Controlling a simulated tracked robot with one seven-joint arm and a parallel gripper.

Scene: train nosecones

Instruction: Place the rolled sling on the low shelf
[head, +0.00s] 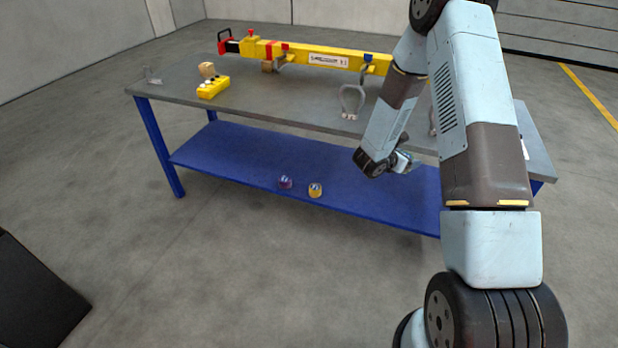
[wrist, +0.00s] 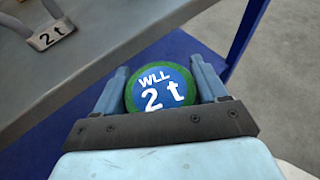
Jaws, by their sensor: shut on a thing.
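The rolled sling (wrist: 161,88) is a green roll with a blue round face marked "WLL 2 t". In the wrist view my gripper (wrist: 163,75) is shut on it, one finger on each side. In the head view my gripper (head: 408,164) is at the front of the bench, below the tabletop's level, with the blue low shelf behind it in the picture. The low shelf (head: 235,150) carries a purple roll (head: 285,182) and a yellow roll (head: 315,190) near its front edge. The sling is hardly visible in the head view, and its gap to the shelf cannot be told.
The grey tabletop (head: 290,106) overhangs the shelf. It bears a long yellow lifting beam (head: 320,58), a yellow pendant (head: 212,88) and a grey shackle (head: 351,100). A blue leg (wrist: 247,35) stands close beyond my gripper. The shelf's left part is clear.

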